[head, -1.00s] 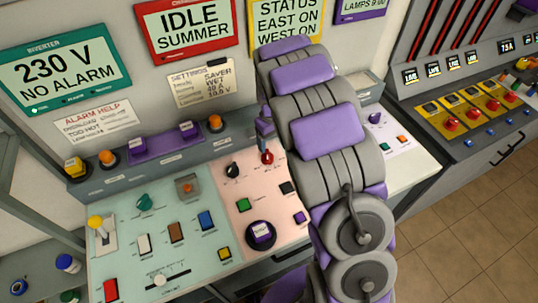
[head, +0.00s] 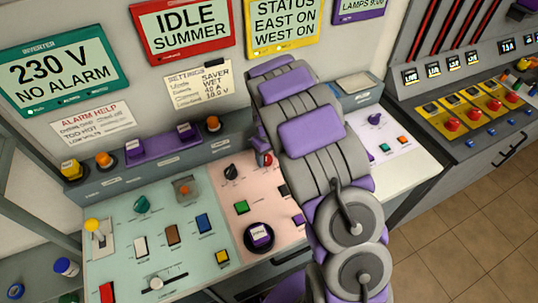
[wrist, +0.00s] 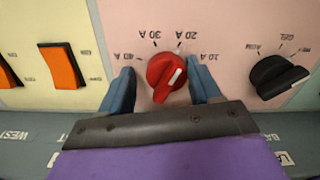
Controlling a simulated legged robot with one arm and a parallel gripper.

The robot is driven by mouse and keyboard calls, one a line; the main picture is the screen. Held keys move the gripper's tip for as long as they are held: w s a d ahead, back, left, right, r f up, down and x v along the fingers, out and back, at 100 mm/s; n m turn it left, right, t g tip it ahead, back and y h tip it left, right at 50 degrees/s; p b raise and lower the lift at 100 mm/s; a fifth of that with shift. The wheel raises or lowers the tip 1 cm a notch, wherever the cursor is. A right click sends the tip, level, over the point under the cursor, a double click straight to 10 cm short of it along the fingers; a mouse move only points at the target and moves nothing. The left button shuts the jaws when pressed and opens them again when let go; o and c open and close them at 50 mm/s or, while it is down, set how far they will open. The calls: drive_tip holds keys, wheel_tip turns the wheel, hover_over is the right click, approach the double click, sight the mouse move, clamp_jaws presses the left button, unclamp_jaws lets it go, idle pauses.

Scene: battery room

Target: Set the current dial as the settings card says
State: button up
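The current dial (wrist: 167,76) is a red knob with a white pointer line, on the pink panel. In the wrist view its pointer leans up and right, toward the 20 A and 10 A side; the exact mark is unclear. The 40 A label is at the left of the arc. My gripper (wrist: 162,88) is open, its blue fingers on either side of the dial with gaps visible. In the head view the dial (head: 267,159) shows partly, beside my arm. The settings card (head: 198,88) on the wall appears to read SAVER, WET, 40 A and a small, blurred voltage.
A black dial (wrist: 280,76) stands right of the red one in the wrist view. Orange rocker switches (wrist: 61,66) are at the left. In the head view, a round black knob (head: 259,236) and a green button (head: 241,207) share the pink panel. My arm hides its right part.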

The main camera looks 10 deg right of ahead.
drive_tip(key=shift+w+a, duration=0.1)
drive_tip(key=shift+a, duration=0.6)
drive_tip(key=shift+c, duration=2.3)
drive_tip(key=shift+d, duration=0.4)
drive_tip(key=shift+c, duration=1.3)
drive_tip(key=shift+a, duration=0.1)
drive_tip(key=shift+a, duration=0.1)
drive_tip(key=shift+n, duration=0.3)
